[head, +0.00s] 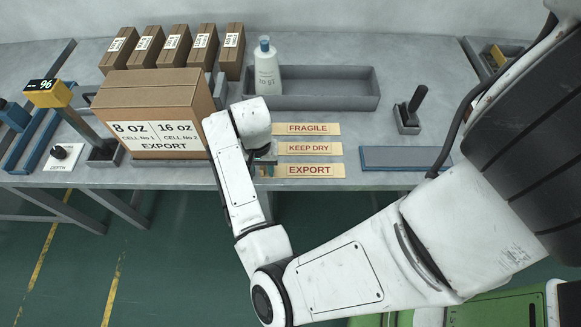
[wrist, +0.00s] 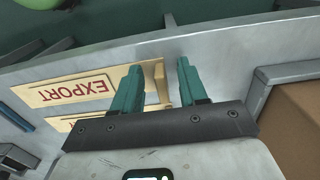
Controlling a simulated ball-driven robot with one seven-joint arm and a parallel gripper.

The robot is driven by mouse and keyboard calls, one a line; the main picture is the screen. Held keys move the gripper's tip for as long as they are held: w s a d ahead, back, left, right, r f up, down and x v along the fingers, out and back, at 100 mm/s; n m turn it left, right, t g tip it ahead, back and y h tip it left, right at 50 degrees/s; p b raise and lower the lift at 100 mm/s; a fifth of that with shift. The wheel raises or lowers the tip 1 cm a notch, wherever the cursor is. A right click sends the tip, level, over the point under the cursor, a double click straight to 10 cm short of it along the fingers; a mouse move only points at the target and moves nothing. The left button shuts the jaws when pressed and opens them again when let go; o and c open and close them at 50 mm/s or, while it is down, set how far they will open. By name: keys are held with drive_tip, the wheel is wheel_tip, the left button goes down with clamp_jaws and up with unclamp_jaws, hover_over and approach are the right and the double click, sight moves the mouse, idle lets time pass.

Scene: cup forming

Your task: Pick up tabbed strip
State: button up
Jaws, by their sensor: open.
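Three tan strips lie in a column on the grey bench: FRAGILE (head: 306,129), KEEP DRY (head: 308,149) and EXPORT (head: 310,170), nearest the bench's front edge. My gripper (head: 264,167) is at their left end, partly hidden by my wrist. In the wrist view my gripper (wrist: 160,67) has two teal fingers spread apart. The EXPORT strip (wrist: 75,90) shows there upside down, with a tan end piece or tab (wrist: 159,80) seen between the fingers. Contact with the fingers cannot be told. Part of another strip (wrist: 85,121) shows beside it.
A large carton (head: 155,115) stands close left of my gripper. A white bottle (head: 267,70) and a grey tray (head: 330,101) are behind. The bench's front edge is close.

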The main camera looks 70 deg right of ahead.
drive_tip(key=shift+c, duration=0.3)
clamp_jaws()
idle(0.4)
